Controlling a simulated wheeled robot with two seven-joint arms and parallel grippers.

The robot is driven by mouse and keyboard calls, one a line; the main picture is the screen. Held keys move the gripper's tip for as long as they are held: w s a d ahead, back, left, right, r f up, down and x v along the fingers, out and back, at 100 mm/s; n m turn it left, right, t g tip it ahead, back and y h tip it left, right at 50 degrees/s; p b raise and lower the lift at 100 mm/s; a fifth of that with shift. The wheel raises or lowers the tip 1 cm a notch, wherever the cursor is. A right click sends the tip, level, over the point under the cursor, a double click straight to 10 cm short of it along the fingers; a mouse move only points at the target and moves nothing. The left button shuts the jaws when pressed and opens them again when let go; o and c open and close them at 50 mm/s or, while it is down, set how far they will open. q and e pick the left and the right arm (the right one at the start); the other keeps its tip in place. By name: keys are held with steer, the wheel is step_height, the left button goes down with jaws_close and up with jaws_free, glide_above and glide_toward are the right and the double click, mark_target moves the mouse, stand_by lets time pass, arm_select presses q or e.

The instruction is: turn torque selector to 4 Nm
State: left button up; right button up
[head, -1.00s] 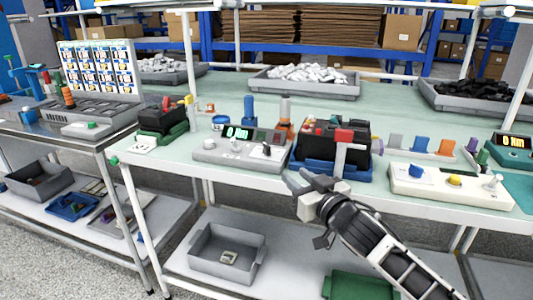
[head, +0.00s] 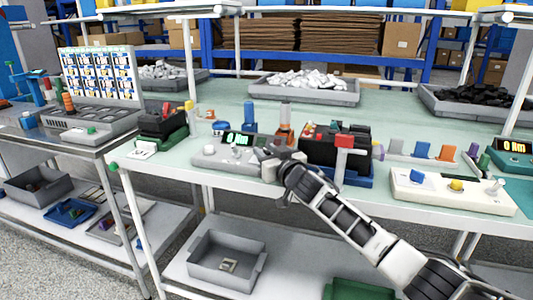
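A grey console (head: 215,163) sits near the table's front edge, with a small green-lit display (head: 238,139) and a pale knob (head: 210,149) on top. The display text is too small to read surely. My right gripper (head: 267,163) is at the console's right end, over the place where another knob with a pointer showed. It hides that knob, so I cannot tell whether it touches or grips it, nor whether the fingers are open. I cannot tell which knob is the torque selector. My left gripper is not in view.
A black and blue fixture with a red-topped post (head: 343,142) stands just right of my gripper. A cream panel (head: 445,194) with blue and yellow controls and a teal unit with an orange display (head: 514,146) are further right. A black and green device (head: 163,125) stands left.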

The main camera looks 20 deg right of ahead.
steer(key=shift+w, duration=0.25)
jaws_close()
